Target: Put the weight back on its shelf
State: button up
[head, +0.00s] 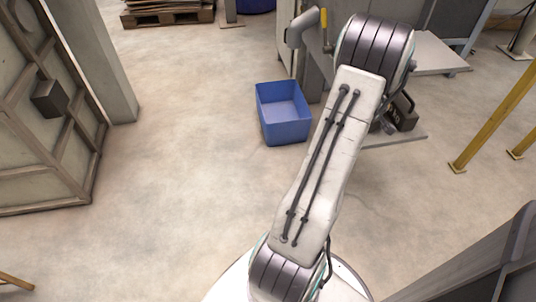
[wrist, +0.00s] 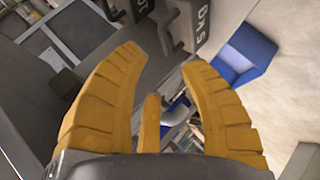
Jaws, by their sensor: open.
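My gripper (wrist: 163,62) has its yellow fingers spread, with nothing between them. Two dark weights show beyond the fingertips at the top of the wrist view: one marked 5 KG (wrist: 188,24) and one whose partly cut-off label reads 10 (wrist: 139,8). Both are apart from the fingers. In the head view a dark block with a handle (head: 404,113), apparently a weight, shows just right of my arm, above a low grey plate (head: 408,137). My arm hides part of this area and most of my gripper there. I cannot tell which surface is the weight's shelf.
An open blue bin (head: 284,128) stands on the floor left of my arm; a blue box also shows in the wrist view (wrist: 245,55). Grey machinery with a flat top (head: 440,52) is behind my arm. Yellow posts (head: 492,118) stand right. The left-centre floor is clear.

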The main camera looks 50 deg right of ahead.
jog(key=w+a+r+t+y, duration=0.1)
jog(key=w+a+r+y, duration=0.15)
jog(key=w+a, duration=0.6)
jog(key=w+a+r+t+y, duration=0.1)
jog(key=w+a+r+t, duration=0.15)
jog(key=w+a, duration=0.6)
jog(key=w+a+r+y, duration=0.1)
jog(key=a+r+y, duration=0.1)
jog(key=a, duration=0.8)
jog(key=a+r+y, duration=0.1)
jog(key=a+y, duration=0.1)
jog(key=a, duration=0.8)
jog(key=s+a+g+y, duration=0.1)
jog(key=s+a, duration=0.5)
jog(key=a, duration=0.3)
jog(key=s+a+g+y, duration=0.2)
jog(key=s+a, duration=0.5)
jog(key=a, duration=0.2)
jog(key=shift+a+r+n, duration=0.25)
jog(key=shift+r+n, duration=0.1)
jog(key=shift+n, duration=0.05)
jog(key=shift+w+g, duration=0.1)
jog(key=shift+g, duration=0.15)
notch_tip(320, 180, up, 28)
jog(key=t+p, duration=0.1)
jog(key=p, duration=2.5)
jog(key=shift+f, duration=0.15)
